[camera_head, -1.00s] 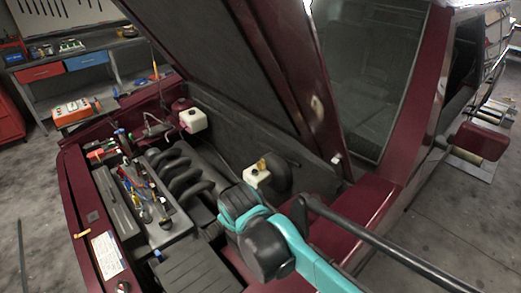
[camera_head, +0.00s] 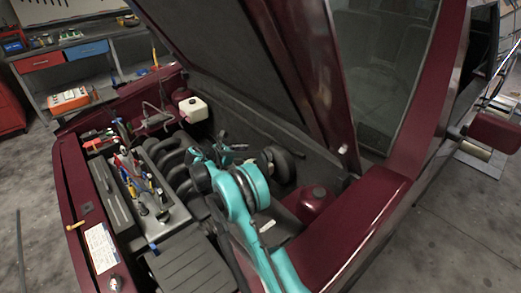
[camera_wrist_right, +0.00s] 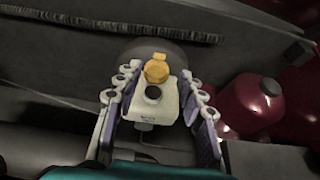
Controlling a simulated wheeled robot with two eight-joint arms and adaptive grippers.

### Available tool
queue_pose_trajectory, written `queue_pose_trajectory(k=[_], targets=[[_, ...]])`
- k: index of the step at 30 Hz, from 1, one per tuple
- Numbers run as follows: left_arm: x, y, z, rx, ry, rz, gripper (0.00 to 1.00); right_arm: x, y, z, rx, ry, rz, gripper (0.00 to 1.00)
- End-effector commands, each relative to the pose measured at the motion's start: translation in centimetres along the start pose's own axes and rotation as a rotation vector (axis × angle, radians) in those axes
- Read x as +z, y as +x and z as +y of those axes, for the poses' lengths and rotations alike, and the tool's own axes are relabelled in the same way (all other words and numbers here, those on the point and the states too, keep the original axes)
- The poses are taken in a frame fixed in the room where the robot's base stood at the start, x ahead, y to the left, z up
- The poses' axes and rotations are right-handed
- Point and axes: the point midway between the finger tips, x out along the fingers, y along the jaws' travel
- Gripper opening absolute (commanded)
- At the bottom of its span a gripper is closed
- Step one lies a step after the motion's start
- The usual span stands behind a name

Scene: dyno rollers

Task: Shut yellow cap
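In the right wrist view, the yellow cap (camera_wrist_right: 157,70) sits on a cream-white tank (camera_wrist_right: 152,116), with a small yellow piece just above it that looks like its raised lid. A round black cap lies just in front of it on the same tank. My right gripper (camera_wrist_right: 161,80) is open, with one finger on each side of the tank; contact cannot be told. In the head view my right gripper (camera_head: 224,151) is over the engine bay, and the arm hides the yellow cap. My left gripper is not in view.
A dark red domed part (camera_head: 312,199) stands right of the gripper. Another white tank (camera_head: 193,109) stands farther back. Tools lie on the engine (camera_head: 150,190) at left. The raised hood (camera_head: 215,65) slopes above the bay.

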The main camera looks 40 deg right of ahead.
Motion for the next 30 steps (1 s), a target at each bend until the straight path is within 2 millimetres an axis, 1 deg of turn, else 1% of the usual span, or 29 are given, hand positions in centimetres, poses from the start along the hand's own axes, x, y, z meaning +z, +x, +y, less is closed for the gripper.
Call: queue_pose_trajectory(k=[5, 12, 15, 20, 27, 28, 29, 30], targets=[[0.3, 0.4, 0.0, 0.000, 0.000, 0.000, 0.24, -0.3, 1.9, 0.0, -0.011, -0.023, -0.015, 0.40], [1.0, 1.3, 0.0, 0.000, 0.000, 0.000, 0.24, -0.4, 5.9, 0.0, -0.010, -0.021, -0.014, 0.40], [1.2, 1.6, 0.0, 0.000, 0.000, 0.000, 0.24, -0.3, 7.1, 0.0, -0.009, -0.022, -0.013, 0.40], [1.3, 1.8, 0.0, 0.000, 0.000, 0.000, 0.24, -0.2, 8.1, 0.0, -0.008, -0.021, -0.013, 0.40], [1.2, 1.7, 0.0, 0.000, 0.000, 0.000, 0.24, -0.1, 8.2, 0.0, -0.007, -0.021, -0.013, 0.40], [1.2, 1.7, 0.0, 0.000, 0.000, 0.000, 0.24, -0.1, 8.2, 0.0, -0.007, -0.021, -0.013, 0.37], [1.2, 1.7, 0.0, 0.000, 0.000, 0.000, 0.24, -0.1, 8.2, 0.0, -0.007, -0.021, -0.013, 0.29], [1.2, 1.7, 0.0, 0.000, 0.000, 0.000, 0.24, -0.1, 8.2, 0.0, -0.007, -0.021, -0.013, 0.19]])
